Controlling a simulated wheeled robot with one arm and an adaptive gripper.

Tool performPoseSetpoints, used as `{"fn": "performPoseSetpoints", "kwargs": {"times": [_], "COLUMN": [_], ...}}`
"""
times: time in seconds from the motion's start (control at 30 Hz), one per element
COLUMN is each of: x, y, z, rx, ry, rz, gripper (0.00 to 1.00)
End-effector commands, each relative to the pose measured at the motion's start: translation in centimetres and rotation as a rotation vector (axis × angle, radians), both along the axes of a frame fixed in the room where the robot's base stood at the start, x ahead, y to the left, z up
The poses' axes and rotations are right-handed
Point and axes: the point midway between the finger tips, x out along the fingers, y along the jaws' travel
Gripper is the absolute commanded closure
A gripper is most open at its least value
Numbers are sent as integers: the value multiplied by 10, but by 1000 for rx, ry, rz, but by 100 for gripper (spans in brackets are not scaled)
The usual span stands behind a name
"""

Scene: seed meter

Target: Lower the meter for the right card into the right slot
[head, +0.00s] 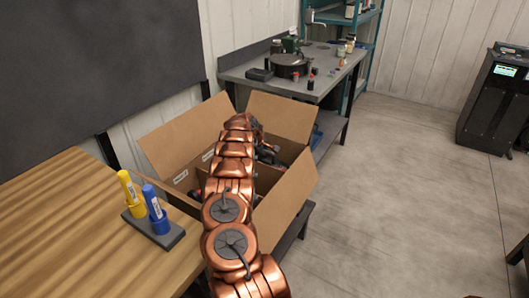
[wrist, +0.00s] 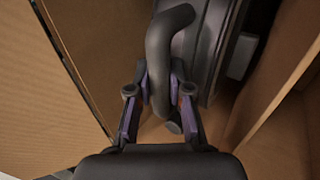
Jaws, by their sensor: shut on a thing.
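In the wrist view my gripper (wrist: 160,95) is shut on the curved dark handle (wrist: 168,24) of a dark grey meter (wrist: 202,45). The meter lies between cardboard walls; its lower end and how deep it sits are hidden. In the head view my arm reaches over an open cardboard box (head: 285,212) and covers my gripper. Dark parts (head: 268,156) show in the box's right far side; I cannot tell if they are the held meter. Two white labels sit on the box's inner wall, one left (head: 181,176) and one farther right (head: 208,156). Their text is unreadable.
A cardboard wall (wrist: 285,88) stands close on the right in the wrist view. A wooden table (head: 75,225) at left bears a yellow (head: 130,190) and a blue bottle (head: 156,208). A grey bench (head: 330,82) stands behind the box.

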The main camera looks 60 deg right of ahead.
Motion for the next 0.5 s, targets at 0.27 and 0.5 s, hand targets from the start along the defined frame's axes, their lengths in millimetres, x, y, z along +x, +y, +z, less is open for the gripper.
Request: {"fn": "performPoseSetpoints", "kwargs": {"times": [0.27, 0.5], "x": [1, 0], "y": [1, 1], "z": [-1, -1], "rx": [1, 1], "ry": [0, 1], "rz": [1, 1], "gripper": [60, 52]}}
